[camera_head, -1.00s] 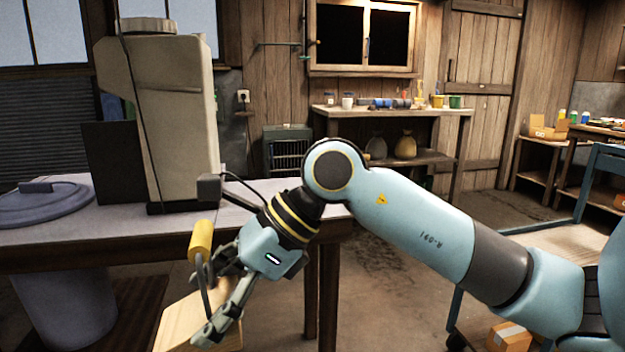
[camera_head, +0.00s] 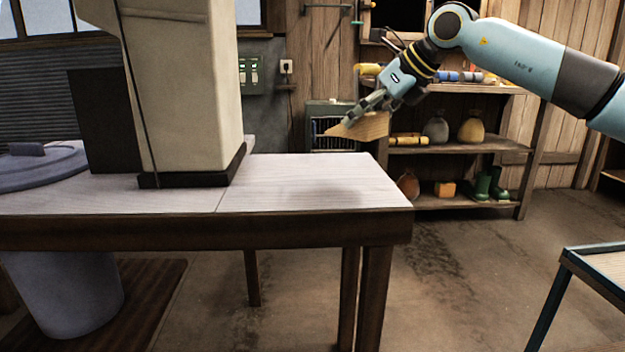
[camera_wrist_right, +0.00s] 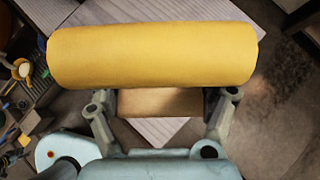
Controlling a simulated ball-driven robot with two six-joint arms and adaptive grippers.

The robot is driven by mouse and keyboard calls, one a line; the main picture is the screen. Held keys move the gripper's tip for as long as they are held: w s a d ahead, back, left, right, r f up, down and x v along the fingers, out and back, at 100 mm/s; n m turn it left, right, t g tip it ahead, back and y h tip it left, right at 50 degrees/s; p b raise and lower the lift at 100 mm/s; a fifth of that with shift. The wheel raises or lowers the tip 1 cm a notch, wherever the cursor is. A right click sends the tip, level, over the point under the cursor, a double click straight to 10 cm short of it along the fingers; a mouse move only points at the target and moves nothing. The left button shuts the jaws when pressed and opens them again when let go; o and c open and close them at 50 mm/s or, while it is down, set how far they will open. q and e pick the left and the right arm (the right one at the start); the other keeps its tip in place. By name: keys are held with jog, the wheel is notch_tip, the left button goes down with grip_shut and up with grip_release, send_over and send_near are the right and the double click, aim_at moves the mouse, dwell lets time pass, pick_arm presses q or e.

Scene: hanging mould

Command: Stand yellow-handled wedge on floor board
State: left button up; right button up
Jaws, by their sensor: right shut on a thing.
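The wedge (camera_head: 360,128) is a light wooden block with a pointed end towards the left. In the right wrist view the yellow handle (camera_wrist_right: 150,55) lies across the top, and part of the wooden body (camera_wrist_right: 160,101) shows between the fingers. A dark slatted board (camera_head: 155,305) lies on the floor under the table. My left gripper is out of view.
A blue-grey bin (camera_head: 65,290) stands on the slatted board. A shelf (camera_head: 460,147) with sacks and boots is behind. A blue-framed cart (camera_head: 570,270) stands at right.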

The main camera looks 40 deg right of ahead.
aim_at(341, 128)
jog(key=w+f, duration=0.1)
jog(key=w+a+f+b, duration=0.1)
jog(key=w, duration=0.1)
jog(key=w+a+f, duration=0.1)
jog(key=shift+w, duration=0.25)
jog(key=x, duration=0.2)
jog(key=b+x, duration=0.1)
jog(key=x, duration=0.1)
jog(key=w+r+b+x, duration=0.1)
jog(key=x, duration=0.2)
jog(key=shift+a+r, duration=0.1)
jog(key=shift+a, duration=0.2)
jog(key=shift+w+a, duration=0.1)
jog(key=shift+w, duration=0.05)
notch_tip(341, 128, down, 4)
jog(key=shift+f+b, duration=0.1)
jog(key=shift+b, duration=0.7)
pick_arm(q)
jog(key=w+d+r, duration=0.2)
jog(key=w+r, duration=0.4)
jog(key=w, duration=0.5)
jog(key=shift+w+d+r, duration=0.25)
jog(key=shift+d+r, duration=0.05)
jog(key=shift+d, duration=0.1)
pick_arm(e)
jog(key=o, duration=1.6)
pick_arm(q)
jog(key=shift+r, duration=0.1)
pick_arm(e)
jog(key=shift+o, duration=0.2)
